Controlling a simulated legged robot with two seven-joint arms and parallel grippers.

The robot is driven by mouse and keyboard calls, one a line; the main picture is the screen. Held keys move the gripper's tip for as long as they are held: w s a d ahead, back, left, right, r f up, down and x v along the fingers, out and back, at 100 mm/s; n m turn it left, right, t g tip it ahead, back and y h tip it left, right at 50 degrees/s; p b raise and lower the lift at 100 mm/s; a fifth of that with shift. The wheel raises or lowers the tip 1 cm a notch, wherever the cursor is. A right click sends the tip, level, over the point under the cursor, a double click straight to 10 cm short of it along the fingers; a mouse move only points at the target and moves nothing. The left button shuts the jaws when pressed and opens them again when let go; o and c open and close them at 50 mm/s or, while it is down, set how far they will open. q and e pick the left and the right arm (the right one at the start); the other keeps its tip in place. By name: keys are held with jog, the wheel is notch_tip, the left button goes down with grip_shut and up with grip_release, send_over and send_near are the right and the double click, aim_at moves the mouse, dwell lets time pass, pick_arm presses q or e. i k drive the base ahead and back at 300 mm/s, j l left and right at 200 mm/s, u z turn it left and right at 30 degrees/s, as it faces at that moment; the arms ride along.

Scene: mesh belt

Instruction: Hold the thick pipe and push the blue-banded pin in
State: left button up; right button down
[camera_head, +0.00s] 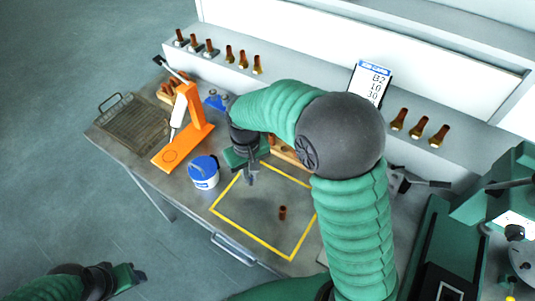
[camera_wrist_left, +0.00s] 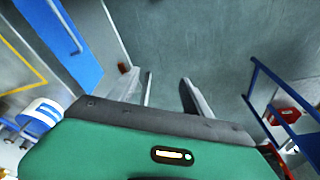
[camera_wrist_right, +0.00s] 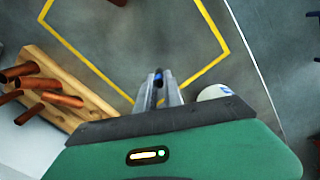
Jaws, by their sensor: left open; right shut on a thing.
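A short copper pipe (camera_head: 282,212), which looks like the thick pipe, stands inside the yellow outline on the table. My right gripper (camera_head: 251,179) is above the outline's far left part, to the left of the pipe. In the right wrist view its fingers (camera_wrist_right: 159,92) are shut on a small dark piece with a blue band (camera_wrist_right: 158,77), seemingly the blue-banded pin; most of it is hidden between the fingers. My left gripper (camera_head: 138,274) is low at the left, off the table's front edge. Its fingers (camera_wrist_left: 168,88) are apart and empty over the floor.
A white tub with a blue lid (camera_head: 203,172) stands left of the outline. Behind it are an orange stand (camera_head: 184,130) and a wire basket (camera_head: 133,122). A wooden rack (camera_wrist_right: 70,88) holds several copper pipes. The area inside the yellow outline is otherwise clear.

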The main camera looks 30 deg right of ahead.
aim_at(283, 217)
jog(key=k+j+z, duration=0.1)
jog(key=j+z, duration=0.25)
jog(key=k+j+z, duration=0.1)
jog(key=z, duration=0.25)
jog(key=k+j+z, duration=0.2)
jog(key=z, duration=0.15)
jog(key=j+z, duration=0.1)
jog(key=z, duration=0.35)
